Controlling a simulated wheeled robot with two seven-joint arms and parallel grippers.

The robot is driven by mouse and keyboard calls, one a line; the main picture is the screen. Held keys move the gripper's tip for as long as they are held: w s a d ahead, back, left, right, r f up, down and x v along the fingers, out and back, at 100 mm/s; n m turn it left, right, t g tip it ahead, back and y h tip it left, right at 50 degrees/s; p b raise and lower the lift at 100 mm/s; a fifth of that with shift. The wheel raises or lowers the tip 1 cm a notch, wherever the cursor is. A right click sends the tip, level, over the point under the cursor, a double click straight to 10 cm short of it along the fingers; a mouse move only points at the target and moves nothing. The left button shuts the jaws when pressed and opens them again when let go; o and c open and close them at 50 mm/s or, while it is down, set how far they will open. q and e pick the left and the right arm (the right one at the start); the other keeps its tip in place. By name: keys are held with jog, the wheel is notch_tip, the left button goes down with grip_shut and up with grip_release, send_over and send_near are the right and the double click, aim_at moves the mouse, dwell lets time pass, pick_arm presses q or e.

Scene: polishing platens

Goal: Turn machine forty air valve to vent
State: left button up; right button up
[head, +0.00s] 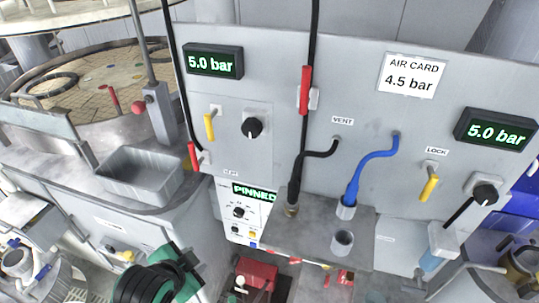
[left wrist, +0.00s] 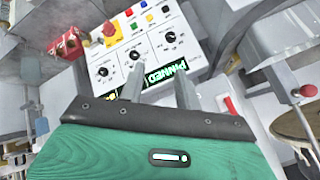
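A grey panel (head: 270,100) carries two small yellow-handled levers. The left yellow lever (head: 209,126) hangs nearly straight down beside a black knob (head: 253,127). The right yellow lever (head: 429,188) hangs slightly tilted under a LOCK label (head: 436,151). A VENT label (head: 343,121) sits above the black hose's port; another small label below the left lever is hard to read. I cannot read a machine number. My left gripper is open and empty in the left wrist view (left wrist: 158,90), its fingers apart before the control panel. Its green housing shows at the bottom of the head view. My right gripper is not in view.
Displays read 5.0 bar at left (head: 211,61) and right (head: 495,130); an AIR CARD (head: 411,75) reads 4.5 bar. Red handles (head: 305,88) sit on the black pipes. A shelf (head: 310,238) with cups juts out below. A grey basin (head: 140,175) stands left. A PINNED display (left wrist: 165,75) glows.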

pick_arm(q)
jog(key=w+d+r+m+t+h, duration=0.1)
jog(key=w+d+r+m, duration=0.1)
jog(key=d+r+m, duration=0.3)
jog(key=w+d+r+m+t+h, duration=0.1)
jog(key=w+r+m+t, duration=0.1)
jog(key=r, duration=0.5)
jog(key=m+t+h, duration=0.4)
jog(key=m+h, duration=0.2)
jog(key=m, duration=1.8)
send_near(304, 83)
jog(key=p+x, duration=0.5)
jog(key=x, duration=0.5)
jog(key=shift+r, duration=0.15)
jog(key=shift+w+d, duration=0.25)
jog(key=shift+w, duration=0.15)
grip_shut()
